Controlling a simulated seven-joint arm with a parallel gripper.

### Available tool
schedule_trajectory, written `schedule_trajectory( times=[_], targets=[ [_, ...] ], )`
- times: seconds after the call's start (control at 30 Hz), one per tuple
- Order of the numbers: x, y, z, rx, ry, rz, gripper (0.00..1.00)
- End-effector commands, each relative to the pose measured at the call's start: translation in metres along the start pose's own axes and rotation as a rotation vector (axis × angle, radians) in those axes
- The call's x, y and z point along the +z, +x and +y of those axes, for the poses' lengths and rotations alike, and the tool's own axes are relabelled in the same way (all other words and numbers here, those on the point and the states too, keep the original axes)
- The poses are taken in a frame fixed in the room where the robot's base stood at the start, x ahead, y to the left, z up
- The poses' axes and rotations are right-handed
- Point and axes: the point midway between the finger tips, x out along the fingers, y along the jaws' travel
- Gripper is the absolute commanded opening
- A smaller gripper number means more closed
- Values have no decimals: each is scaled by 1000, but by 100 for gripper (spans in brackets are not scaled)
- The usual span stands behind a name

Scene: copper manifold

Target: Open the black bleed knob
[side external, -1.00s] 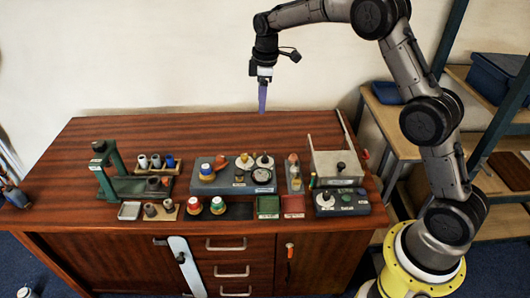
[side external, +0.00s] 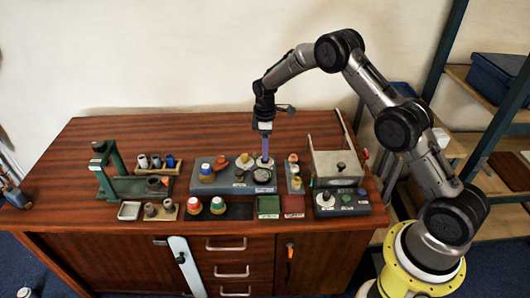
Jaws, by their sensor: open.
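A grey manifold block (side external: 213,188) sits on the wooden bench. It carries a red-and-yellow cap, two pale round discs and a dial gauge (side external: 262,177). My gripper (side external: 264,157) points straight down with its long purple-blue fingers at the right-hand pale disc (side external: 270,163), at the back of the block. The fingertips are at or just above that disc, where a small dark knob showed earlier. They hide the knob, so I cannot tell whether they touch it. The jaws are open. The labels are too small to read.
A grey box (side external: 337,165) and a dark panel with a pale dial (side external: 326,200) stand right of the block. A narrow grey fixture (side external: 295,186) is close by. Green (side external: 268,207) and red (side external: 293,206) trays lie in front. A green stand (side external: 105,175) is left. The back-left bench top is clear.

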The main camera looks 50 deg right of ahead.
Motion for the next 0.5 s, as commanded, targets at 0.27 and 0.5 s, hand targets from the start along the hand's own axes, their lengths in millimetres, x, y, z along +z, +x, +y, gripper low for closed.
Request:
schedule_trajectory(
  times=[0.27,0.5],
  targets=[
    [0,23,0,1,0,0,60],
    [0,24,0,1,0,0,60]
  ],
)
